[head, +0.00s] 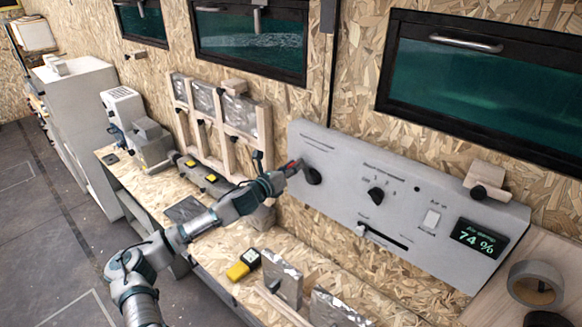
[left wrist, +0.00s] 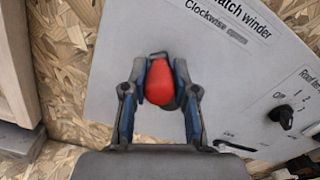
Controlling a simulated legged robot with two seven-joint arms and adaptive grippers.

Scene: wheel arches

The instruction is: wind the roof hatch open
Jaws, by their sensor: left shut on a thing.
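The grey control panel (head: 340,205) is fixed to the chipboard wall. The left wrist view shows its label (left wrist: 228,22), reading in part "atch winder" and "Clockwise", with the rest cut off or blurred. The winder has a dark hub (head: 313,175) at the panel's upper left. My left gripper (head: 289,168) reaches the winder from the left. It is shut on the red winder knob (left wrist: 160,84), with one finger on each side of it. The crank arm behind the knob is mostly hidden. A display (head: 479,238) on the panel reads 74 %. My right gripper is out of view.
The panel also carries a rotary knob (head: 376,195), a slider (head: 362,230) and a white switch (head: 431,218). Below the panel, a workbench holds a yellow-and-black device (head: 243,264) and upright foil-faced boards (head: 283,278). A grey tape roll (head: 537,284) lies at the right.

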